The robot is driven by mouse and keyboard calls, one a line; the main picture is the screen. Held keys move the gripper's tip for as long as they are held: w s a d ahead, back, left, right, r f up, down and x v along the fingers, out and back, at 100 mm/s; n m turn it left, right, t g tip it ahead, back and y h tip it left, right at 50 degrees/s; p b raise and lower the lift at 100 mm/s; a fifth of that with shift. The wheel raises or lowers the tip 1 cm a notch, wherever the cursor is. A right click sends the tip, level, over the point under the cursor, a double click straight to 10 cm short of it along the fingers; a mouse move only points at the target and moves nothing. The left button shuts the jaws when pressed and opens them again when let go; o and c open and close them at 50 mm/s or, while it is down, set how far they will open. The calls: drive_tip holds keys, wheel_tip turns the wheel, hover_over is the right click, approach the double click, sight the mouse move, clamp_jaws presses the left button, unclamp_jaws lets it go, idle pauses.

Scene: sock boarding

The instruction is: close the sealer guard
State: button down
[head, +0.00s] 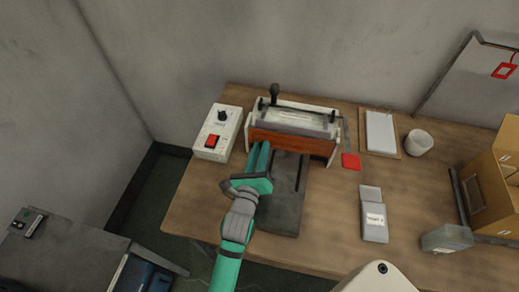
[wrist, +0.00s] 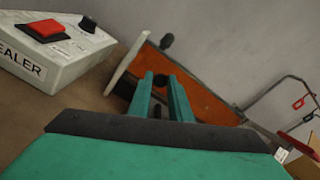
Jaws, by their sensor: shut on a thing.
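The sealer (head: 292,118) stands at the back of the table, with white end plates and a grey top. Its guard is an orange panel (head: 305,144) across the front; the panel also shows in the wrist view (wrist: 208,97). My gripper (head: 259,153) reaches in from the front at the panel's left part. In the wrist view my fingers (wrist: 163,82) point at the panel with a narrow gap between them. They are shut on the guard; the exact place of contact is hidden. A black knob (head: 274,90) stands up at the sealer's back left.
A white control box (head: 219,133) with a red switch stands left of the sealer. A dark plate (head: 283,210) lies in front. Right are a red square (head: 351,161), a grey pouch (head: 374,215), a white cup (head: 418,142) and a cardboard box (head: 492,175).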

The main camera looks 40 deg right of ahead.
drive_tip(key=shift+s+d+f, duration=0.1)
drive_tip(key=shift+d+f, duration=0.15)
drive_tip(key=shift+f, duration=0.05)
idle(0.5)
drive_tip(key=c, duration=1.6)
unclamp_jaws()
drive_tip(key=shift+c, duration=0.2)
drive_tip(key=shift+a, duration=0.15)
drive_tip(key=v, duration=1)
drive_tip(key=shift+s+a+f, duration=0.2)
drive_tip(key=shift+s+f, duration=0.05)
